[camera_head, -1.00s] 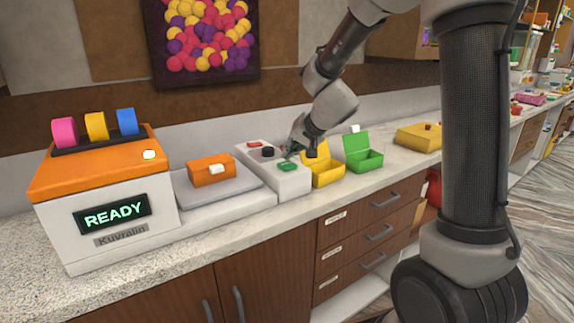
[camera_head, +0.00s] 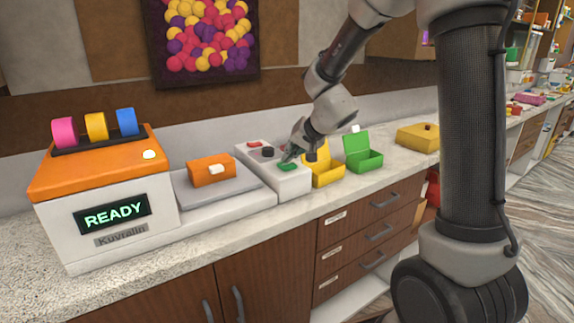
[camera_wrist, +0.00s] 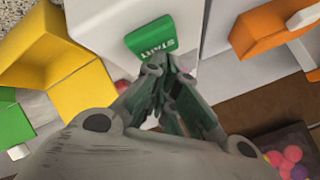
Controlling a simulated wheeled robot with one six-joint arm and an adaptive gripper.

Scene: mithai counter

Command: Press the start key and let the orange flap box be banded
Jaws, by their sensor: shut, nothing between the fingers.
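The green start key (camera_head: 288,167) sits on the near end of the white control box (camera_head: 292,184). It also shows in the wrist view (camera_wrist: 151,37) with "START" lettering. My gripper (camera_head: 290,154) is shut and empty, its fingertips pointing down close above the key. In the wrist view my fingertips (camera_wrist: 165,62) overlap the key's edge; I cannot tell whether they touch it. The orange flap box (camera_head: 211,170) is closed, with a white tab, on the grey platform (camera_head: 222,189). The banding machine (camera_head: 100,200) at left shows "READY" on its screen.
A black knob (camera_head: 268,152) and a red key (camera_head: 254,144) are farther back on the control box. An open yellow box (camera_head: 328,176) and an open green box (camera_head: 366,158) stand to the right. Pink, yellow and blue rolls top the machine. The counter's front left is clear.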

